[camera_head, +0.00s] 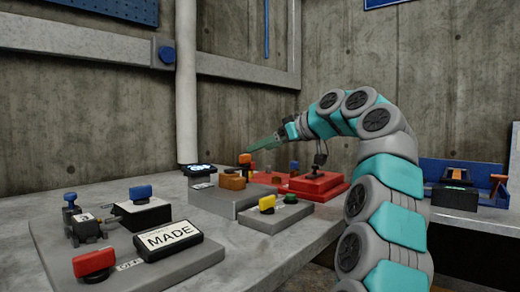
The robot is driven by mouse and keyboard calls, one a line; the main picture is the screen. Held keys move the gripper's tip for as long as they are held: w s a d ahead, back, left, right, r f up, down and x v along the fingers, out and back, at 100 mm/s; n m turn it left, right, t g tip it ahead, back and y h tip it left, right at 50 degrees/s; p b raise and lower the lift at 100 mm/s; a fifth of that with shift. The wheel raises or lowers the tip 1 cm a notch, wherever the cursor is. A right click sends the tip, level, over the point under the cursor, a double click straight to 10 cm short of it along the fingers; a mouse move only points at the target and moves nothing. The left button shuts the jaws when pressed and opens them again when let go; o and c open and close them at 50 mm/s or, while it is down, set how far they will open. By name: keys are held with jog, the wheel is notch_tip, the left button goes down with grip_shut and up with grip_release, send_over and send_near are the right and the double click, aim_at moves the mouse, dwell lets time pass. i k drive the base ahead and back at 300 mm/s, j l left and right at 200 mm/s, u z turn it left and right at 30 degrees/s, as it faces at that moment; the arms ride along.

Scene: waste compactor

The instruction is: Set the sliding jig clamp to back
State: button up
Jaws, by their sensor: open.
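I cannot tell for sure which fixture is the sliding jig clamp. One candidate is the small orange block (233,182) with an orange-topped post (245,160), on a grey base in the middle of the bench. Another is the red fixture (313,187) with a black upright knob, to its right. No position labels are readable on either. My gripper (256,147) has green fingers that point left and slightly down, just above and behind the orange-topped post. It is open and seems empty. The gap between the fingers is hard to see from this side.
A white pipe (186,80) rises behind. A blue tray (436,170) is at right.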

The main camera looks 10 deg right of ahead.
aim_at(73, 210)
jog(key=k+l, duration=0.8)
jog(key=l, duration=0.1)
